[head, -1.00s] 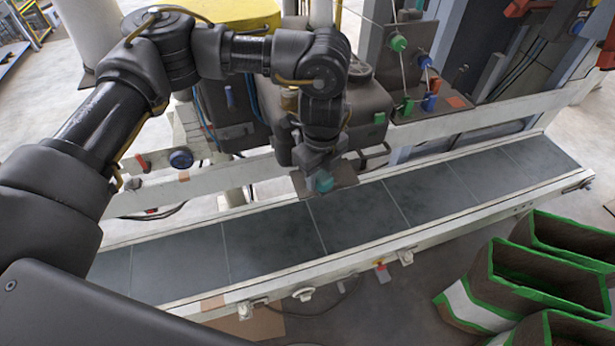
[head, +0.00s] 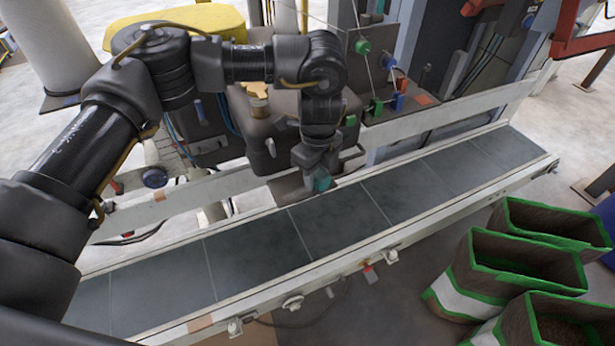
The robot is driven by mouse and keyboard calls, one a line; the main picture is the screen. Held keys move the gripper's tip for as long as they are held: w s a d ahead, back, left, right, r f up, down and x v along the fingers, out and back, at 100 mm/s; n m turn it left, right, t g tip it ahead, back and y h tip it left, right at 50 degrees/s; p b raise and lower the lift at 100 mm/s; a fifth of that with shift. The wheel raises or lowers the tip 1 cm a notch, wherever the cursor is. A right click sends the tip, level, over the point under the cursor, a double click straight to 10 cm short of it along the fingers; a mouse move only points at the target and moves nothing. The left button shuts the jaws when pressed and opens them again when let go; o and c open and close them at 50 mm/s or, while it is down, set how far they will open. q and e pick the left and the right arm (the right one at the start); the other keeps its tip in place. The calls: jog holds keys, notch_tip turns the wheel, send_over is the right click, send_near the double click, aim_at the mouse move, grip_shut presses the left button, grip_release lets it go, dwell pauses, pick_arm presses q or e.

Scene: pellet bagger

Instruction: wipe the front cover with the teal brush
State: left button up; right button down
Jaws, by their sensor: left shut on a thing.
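My left gripper (head: 317,172) points down just above the far edge of the conveyor, in front of a dark brown machine housing. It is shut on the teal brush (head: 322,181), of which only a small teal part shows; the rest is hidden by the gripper. The housing (head: 262,140) has a dark front face, partly covered by my left arm. I take this face for the front cover, but cannot be sure. Whether the brush touches it cannot be told. My right gripper is not in view.
A grey conveyor belt (head: 330,220) with pale rails runs across the picture. Open green-rimmed bags (head: 520,265) stand at the lower right. A bracket with green and blue knobs (head: 362,47) stands behind the belt. The belt is bare.

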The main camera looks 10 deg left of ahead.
pick_arm(q)
jog(key=shift+w+d, duration=0.2)
jog(key=shift+d, duration=0.1)
jog(key=shift+s+a+p, duration=0.25)
jog(key=shift+a+p, duration=0.1)
jog(key=shift+a, duration=0.15)
jog(key=shift+s+a+p, duration=0.25)
jog(key=shift+a+p, duration=0.1)
jog(key=shift+a, duration=0.1)
jog(key=shift+s+a+f, duration=0.1)
jog(key=shift+s+a, duration=0.25)
jog(key=shift+a, duration=0.15)
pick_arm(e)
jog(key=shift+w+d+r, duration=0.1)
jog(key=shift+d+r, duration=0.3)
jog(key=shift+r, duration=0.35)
pick_arm(q)
jog(key=shift+s+a+p, duration=0.3)
jog(key=shift+a+p, duration=0.05)
jog(key=shift+a, duration=0.15)
jog(key=shift+s+a+p, duration=0.25)
jog(key=shift+a+p, duration=0.1)
jog(key=shift+a, duration=0.1)
jog(key=shift+s+a, duration=0.3)
jog(key=shift+a, duration=0.15)
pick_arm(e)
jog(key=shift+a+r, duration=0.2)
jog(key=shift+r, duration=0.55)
